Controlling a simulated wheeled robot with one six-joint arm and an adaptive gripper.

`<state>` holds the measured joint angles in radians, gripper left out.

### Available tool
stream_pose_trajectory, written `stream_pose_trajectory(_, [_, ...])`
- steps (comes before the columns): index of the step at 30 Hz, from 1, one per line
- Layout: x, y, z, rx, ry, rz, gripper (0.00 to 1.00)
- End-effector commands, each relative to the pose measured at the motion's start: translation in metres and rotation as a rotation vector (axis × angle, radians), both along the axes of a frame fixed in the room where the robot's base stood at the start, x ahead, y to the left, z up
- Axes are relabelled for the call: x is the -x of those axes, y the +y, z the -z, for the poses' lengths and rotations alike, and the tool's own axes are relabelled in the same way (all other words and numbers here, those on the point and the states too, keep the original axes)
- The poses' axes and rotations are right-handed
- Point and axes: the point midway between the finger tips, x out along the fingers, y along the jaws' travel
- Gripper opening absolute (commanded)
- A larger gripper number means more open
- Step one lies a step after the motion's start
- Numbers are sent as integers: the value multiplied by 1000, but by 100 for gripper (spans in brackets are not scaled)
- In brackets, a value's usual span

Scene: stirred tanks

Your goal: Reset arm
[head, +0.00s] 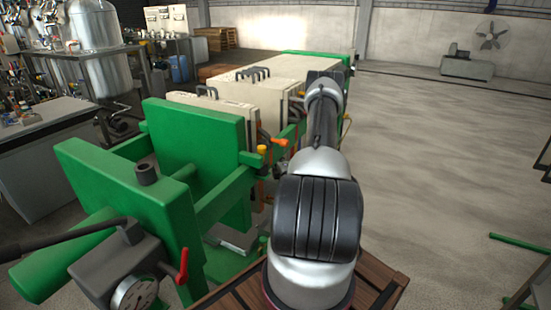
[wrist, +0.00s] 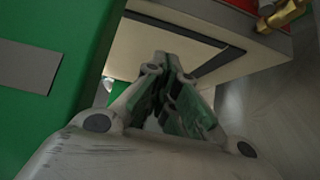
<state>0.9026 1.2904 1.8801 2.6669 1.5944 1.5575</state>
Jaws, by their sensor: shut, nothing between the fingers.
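My arm (head: 318,200) rises from the bottom of the head view and reaches forward along the right side of a green machine (head: 195,150) with cream plates (head: 220,118). Its far end is beside the cream blocks, and my gripper is hidden there. In the wrist view my gripper (wrist: 168,68) shows with its fingers together, shut and empty. A green panel (wrist: 60,60) is at its left and a pale surface with a dark edge lies beyond the fingertips. Whether the fingers touch anything is not clear.
A grey pump with a gauge (head: 135,293) and a red handle (head: 182,266) is at the front left. A brass fitting (wrist: 283,14) is at the wrist view's top right. A steel tank (head: 97,50) stands far left. The floor (head: 430,160) at right is mostly clear.

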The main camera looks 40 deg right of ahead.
Motion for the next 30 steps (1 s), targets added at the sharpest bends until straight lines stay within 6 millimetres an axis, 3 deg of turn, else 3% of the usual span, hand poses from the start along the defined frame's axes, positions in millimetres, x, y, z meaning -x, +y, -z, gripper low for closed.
stream_pose_trajectory(15, [66,31,0,-1,0,0,0])
stream_pose_trajectory(30, [71,34,0,-1,0,-1,0])
